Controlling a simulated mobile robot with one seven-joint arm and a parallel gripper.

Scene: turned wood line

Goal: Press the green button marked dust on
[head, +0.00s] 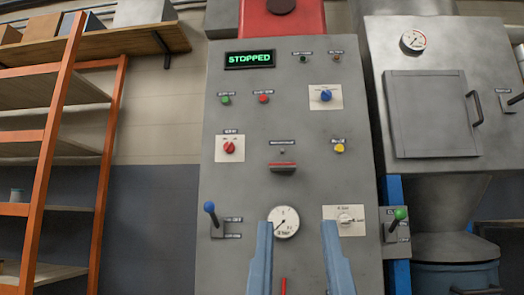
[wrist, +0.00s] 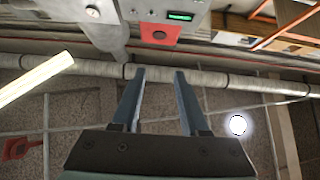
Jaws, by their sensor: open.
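A green button (head: 225,99) sits on the upper left of the grey control panel (head: 240,185) in the head view. A small label is above it, too small to read surely. A red button (head: 263,98) is just to its right. My gripper (head: 295,225) is open and empty, low in the head view, with blue-grey fingers below and to the right of the green button and apart from it. In the wrist view my gripper (wrist: 159,72) shows both fingers spread, with nothing between them. I cannot make out the green button there.
The panel also carries a lit STOPPED display (head: 249,59), a red rotary knob (head: 230,147), a blue knob (head: 326,96), a yellow button (head: 339,148), a blue-tipped lever (head: 210,207) and a gauge (head: 284,222). Orange shelving (head: 105,180) stands left. A grey cabinet (head: 432,115) stands right.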

